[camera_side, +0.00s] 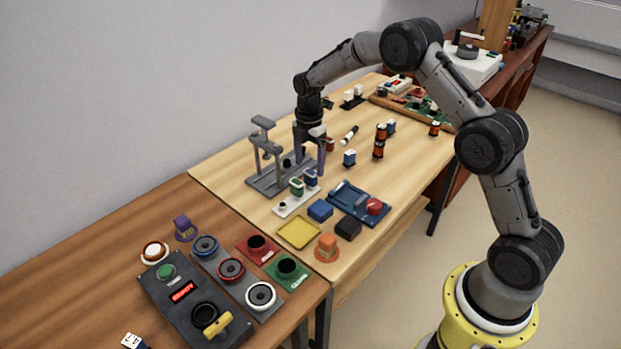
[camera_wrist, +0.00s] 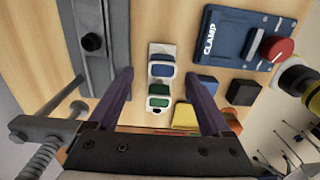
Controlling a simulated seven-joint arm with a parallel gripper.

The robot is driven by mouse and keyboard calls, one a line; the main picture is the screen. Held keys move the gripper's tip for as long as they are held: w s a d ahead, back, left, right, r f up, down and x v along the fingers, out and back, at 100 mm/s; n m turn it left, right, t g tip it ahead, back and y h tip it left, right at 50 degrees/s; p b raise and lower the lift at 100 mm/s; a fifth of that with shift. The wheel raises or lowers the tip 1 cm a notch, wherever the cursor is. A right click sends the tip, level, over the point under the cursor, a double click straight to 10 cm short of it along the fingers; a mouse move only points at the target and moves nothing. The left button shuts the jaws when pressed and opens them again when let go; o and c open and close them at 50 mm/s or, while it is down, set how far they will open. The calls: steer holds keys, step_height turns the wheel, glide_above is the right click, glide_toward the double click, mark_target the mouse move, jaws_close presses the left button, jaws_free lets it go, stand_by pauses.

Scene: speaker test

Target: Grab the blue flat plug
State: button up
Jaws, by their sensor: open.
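A blue flat plug (camera_side: 310,177) stands in a white holder strip (camera_side: 284,210) beside a green plug (camera_side: 297,187). In the wrist view the blue flat plug (camera_wrist: 161,70) lies between my finger lines, with the green plug (camera_wrist: 158,95) just below it in the picture. My gripper (camera_side: 310,162) points down over the far end of the strip, open and empty. In the wrist view its two purple fingers (camera_wrist: 159,76) are spread to either side of the strip. I cannot tell the exact height of the fingertips over the plug.
A grey press stand (camera_side: 264,150) is close left of my gripper. A blue clamp plate (camera_side: 352,195), a blue block (camera_side: 320,210), a black block (camera_side: 348,228) and a yellow tray (camera_side: 299,233) lie to the right and in front. A small blue-and-white piece (camera_side: 349,159) stands farther right.

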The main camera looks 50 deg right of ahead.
mark_target(311, 172)
step_height(311, 172, down, 5)
steer(key=shift+s+f, duration=0.1)
steer(key=shift+s, duration=0.05)
jaws_close()
stand_by(0.5)
